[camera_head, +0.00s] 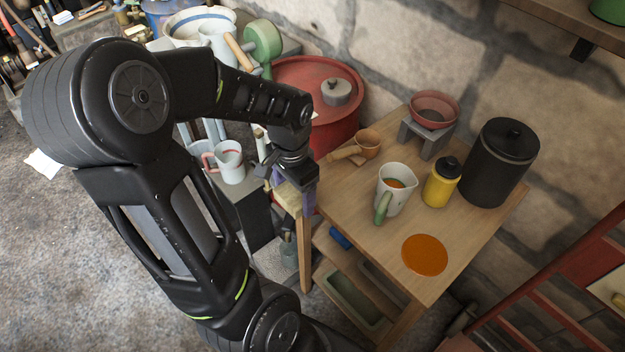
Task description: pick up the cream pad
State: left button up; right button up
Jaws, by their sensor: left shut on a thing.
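My left gripper (293,190) is at the left end of the wooden table, with its purple-tinted fingers pointing down. It is shut on a pale yellow-cream piece that shows between the fingers, which looks like the cream pad (288,197). The gripper and wrist hide much of it. I cannot tell whether it touches the table's edge. My right gripper is not in view.
The wooden table (356,206) holds a white mug (396,188) with a green handle, a yellow bottle (441,184), a black canister (500,160), an orange disc (424,255), a wooden cup (368,142) and a pink bowl (434,109) on a grey stand. A red drum (345,82) stands behind the gripper.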

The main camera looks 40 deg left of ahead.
pick_arm(q)
jog(key=s, duration=0.4)
jog(key=shift+s+a, duration=0.2)
jog(key=shift+s, duration=0.15)
jog(key=o, duration=0.7)
jog(key=c, duration=0.7)
